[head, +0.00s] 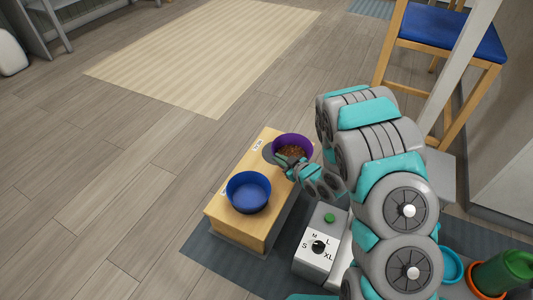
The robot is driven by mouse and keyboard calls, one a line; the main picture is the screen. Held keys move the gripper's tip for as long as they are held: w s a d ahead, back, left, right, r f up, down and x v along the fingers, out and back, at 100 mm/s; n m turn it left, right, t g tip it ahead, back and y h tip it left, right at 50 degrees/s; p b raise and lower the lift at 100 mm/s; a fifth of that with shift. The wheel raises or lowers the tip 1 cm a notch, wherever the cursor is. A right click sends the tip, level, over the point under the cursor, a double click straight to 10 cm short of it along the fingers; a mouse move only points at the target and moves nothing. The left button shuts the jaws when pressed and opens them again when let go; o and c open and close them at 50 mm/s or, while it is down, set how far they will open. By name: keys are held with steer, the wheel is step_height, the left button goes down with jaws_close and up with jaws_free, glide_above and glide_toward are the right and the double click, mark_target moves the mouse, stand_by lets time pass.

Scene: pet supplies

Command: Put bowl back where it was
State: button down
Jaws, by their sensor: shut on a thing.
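A purple bowl (301,139) with brown kibble in it is at the far end of a low wooden stand (222,211). A dark round recess in the stand's top shows at the bowl's left side; I cannot tell whether the bowl rests in it or is held above it. My gripper (288,161) is shut on the near rim of the purple bowl, and its fingers are partly hidden by the wrist. A blue bowl (248,192), which looks empty, sits upright at the near end of the stand.
A grey dispenser box (313,262) with a dial and green button stands right of the stand on a dark mat (205,256). A teal bowl (451,265) and a green container (506,270) are at lower right. A blue-seated chair (450,32) stands behind. Floor at left is clear.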

steer(key=w+a, duration=0.1)
steer(key=w, duration=0.1)
steer(key=w+a, duration=0.2)
steer(key=w+a+f, duration=0.1)
steer(key=w+a, duration=0.1)
steer(key=w, duration=0.1)
steer(key=shift+a, duration=0.1)
steer(key=shift+w+f, duration=0.15)
steer(key=shift+f, duration=0.1)
steer(key=shift+f+b, duration=0.3)
steer(key=shift+f, duration=1.15)
steer(key=shift+f, duration=0.15)
steer(key=c, duration=1)
jaws_free()
